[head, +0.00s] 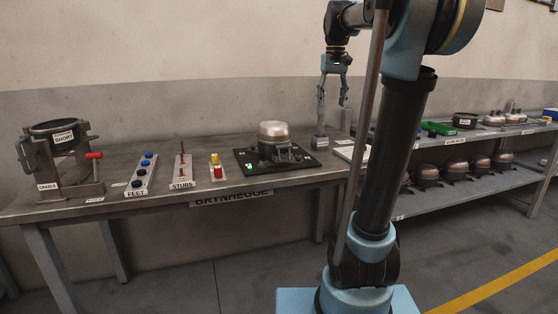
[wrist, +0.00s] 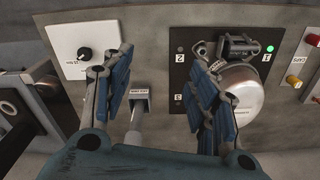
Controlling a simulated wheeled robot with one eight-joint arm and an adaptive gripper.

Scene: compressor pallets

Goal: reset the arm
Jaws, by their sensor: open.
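My gripper (head: 333,98) hangs above the back right end of the workbench, fingers pointing down. It is open, with nothing between its fingers. In the wrist view my gripper (wrist: 163,72) shows both blue-grey fingers well apart. A silver-domed compressor (head: 273,132) stands on a black plate (head: 298,162) on the bench, left of my gripper. In the wrist view the compressor (wrist: 242,90) is partly hidden behind the right finger. A green light (wrist: 270,49) glows on the plate's corner.
The workbench (head: 215,167) also holds a cradle (head: 67,180) with a dark shell, a feet tray (head: 141,178), a stubs tray (head: 183,172) and a grey post (head: 320,137) below my gripper. A shelf rack (head: 455,190) with several compressors stands right. Air around my gripper looks clear.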

